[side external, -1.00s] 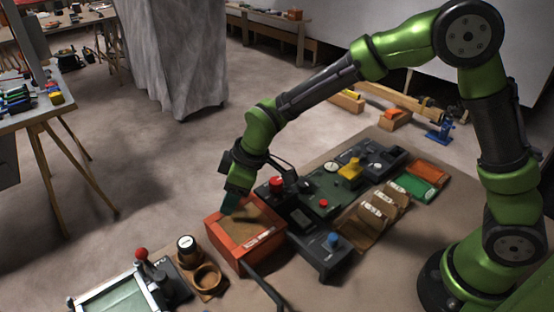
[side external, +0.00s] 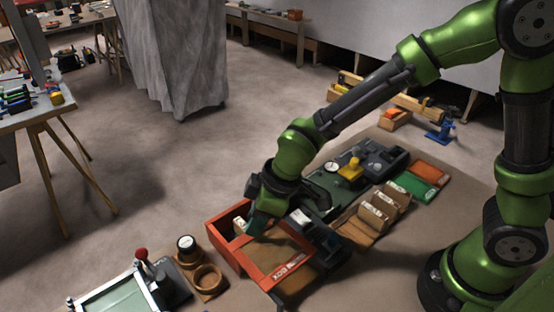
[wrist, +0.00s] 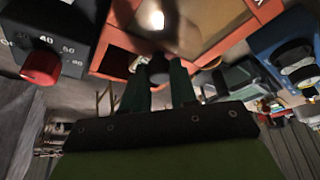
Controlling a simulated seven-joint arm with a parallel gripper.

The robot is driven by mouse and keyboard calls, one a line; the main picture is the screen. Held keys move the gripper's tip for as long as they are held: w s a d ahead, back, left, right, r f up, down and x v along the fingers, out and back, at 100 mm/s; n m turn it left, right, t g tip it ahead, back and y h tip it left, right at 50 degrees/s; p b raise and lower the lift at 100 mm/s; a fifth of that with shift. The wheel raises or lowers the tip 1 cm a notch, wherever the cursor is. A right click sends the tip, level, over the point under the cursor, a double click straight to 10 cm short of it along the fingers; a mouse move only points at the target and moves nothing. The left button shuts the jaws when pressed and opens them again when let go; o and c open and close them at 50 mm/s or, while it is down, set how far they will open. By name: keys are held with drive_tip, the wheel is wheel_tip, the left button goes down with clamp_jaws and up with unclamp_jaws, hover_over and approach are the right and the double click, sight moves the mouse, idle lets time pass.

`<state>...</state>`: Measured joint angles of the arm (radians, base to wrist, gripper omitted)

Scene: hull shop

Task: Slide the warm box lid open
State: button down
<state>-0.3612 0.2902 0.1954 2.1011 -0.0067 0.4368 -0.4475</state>
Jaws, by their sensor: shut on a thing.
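The orange warm box (side external: 226,249) stands at the near middle of the table in the side view. Its lid (side external: 285,272), an orange frame with a brown panel and "BOX" lettering, is slid toward the lower right and overhangs the box. The left part of the box is uncovered, and a small pale thing (side external: 241,225) shows inside. My gripper (side external: 256,228) is low over the lid. In the wrist view its two green fingers (wrist: 160,85) are shut on a dark round knob (wrist: 158,68) at the lid (wrist: 215,30); the exact contact is partly hidden.
A dark panel with a red dial (wrist: 40,68) is close by in the wrist view. Brown cups (side external: 207,280) and a red-knobbed lever device (side external: 142,255) stand left of the box. Brown card holders (side external: 375,215) and a green tray (side external: 415,187) lie to the right.

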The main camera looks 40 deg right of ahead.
drive_tip(key=s, duration=0.3)
drive_tip(key=shift+w, duration=0.1)
drive_tip(key=c, duration=0.9)
unclamp_jaws()
drive_tip(key=shift+r, duration=0.15)
drive_tip(key=v, duration=1.6)
drive_tip(key=shift+r, duration=0.3)
drive_tip(key=shift+d, duration=0.1)
